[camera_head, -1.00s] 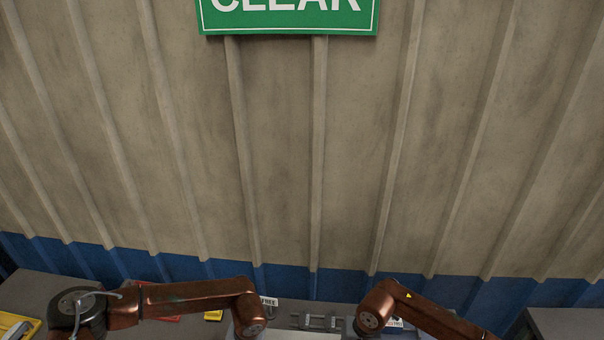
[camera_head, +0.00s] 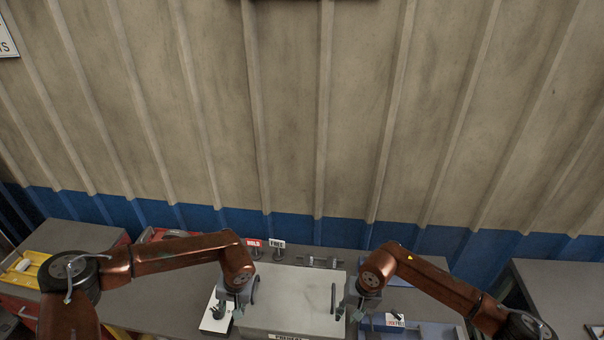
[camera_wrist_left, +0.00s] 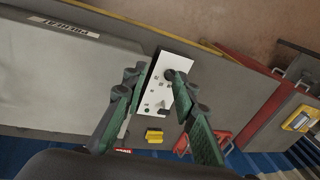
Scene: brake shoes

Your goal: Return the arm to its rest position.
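My left gripper (camera_head: 235,304) is at the end of the copper-coloured left arm, above the bench at the left side of a grey box. In the left wrist view its two green-padded fingers (camera_wrist_left: 157,93) are spread apart with nothing held between them. A white panel (camera_wrist_left: 157,92) with dark knobs lies beyond the fingers; it also shows in the head view (camera_head: 213,320). My right gripper (camera_head: 360,304) hangs at the box's right side. Its fingers are small and partly hidden, so its opening is unclear.
The grey box (camera_head: 290,300) with a dark handle stands between the grippers. A blue bin (camera_head: 440,332) is at right, a yellow tray (camera_head: 32,283) at far left. A ribbed wall (camera_head: 300,110) closes off the back.

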